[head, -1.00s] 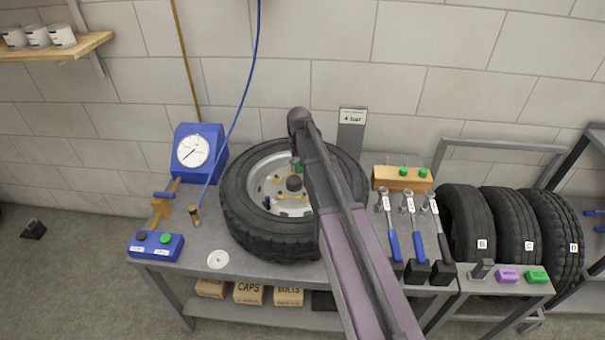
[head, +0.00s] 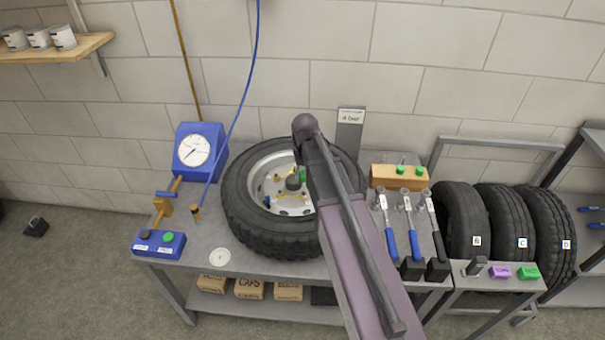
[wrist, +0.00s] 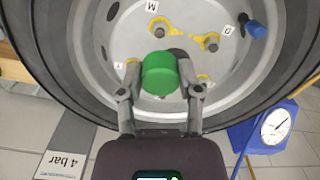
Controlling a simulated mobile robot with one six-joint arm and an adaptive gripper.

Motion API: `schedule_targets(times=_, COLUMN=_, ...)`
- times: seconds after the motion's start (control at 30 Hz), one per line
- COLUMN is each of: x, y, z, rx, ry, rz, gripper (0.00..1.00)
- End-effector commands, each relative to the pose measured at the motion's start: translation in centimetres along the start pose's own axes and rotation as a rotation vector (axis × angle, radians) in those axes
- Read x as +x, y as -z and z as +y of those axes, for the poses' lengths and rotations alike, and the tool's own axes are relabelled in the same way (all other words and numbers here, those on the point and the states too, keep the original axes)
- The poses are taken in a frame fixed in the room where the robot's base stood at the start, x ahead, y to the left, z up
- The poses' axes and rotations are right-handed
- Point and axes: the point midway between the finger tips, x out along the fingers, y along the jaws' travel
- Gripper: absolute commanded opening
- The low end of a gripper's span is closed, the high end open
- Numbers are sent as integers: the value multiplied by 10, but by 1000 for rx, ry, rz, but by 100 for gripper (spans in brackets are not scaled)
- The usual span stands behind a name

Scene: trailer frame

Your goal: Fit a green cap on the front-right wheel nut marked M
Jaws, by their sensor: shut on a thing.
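My gripper (wrist: 160,78) is shut on a green cap (wrist: 160,72), held between both fingertips over the wheel in the wrist view. The green cap also shows beside my arm in the head view (head: 303,176). The wheel (head: 240,217) lies flat on the bench, its rim facing up. In the wrist view, a nut with a yellow pointer (wrist: 160,27) sits by a tag that seems to read M (wrist: 152,6). Another nut (wrist: 212,40) sits by a tag reading D (wrist: 228,30). The held cap and fingers partly hide other nuts and tags.
A blue cap (wrist: 257,30) stands on the rim. A blue gauge (head: 199,150) and a hose stand left of the wheel. A wooden block (head: 399,177) with green caps, several wrenches (head: 412,240) and upright tyres (head: 462,225) are to the right.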

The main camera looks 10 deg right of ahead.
Motion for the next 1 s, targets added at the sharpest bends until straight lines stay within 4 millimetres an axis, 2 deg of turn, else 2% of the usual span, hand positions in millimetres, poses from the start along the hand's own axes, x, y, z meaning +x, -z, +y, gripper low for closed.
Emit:
schedule_targets(times=0.27, x=6, y=0, z=0, rx=-1, ry=0, rz=0, gripper=27)
schedule_targets(times=0.8, x=45, y=0, z=-1, rx=-2, ry=0, rz=0, gripper=27)
schedule_targets(times=1.0, x=52, y=0, z=-1, rx=-2, ry=0, rz=0, gripper=27)
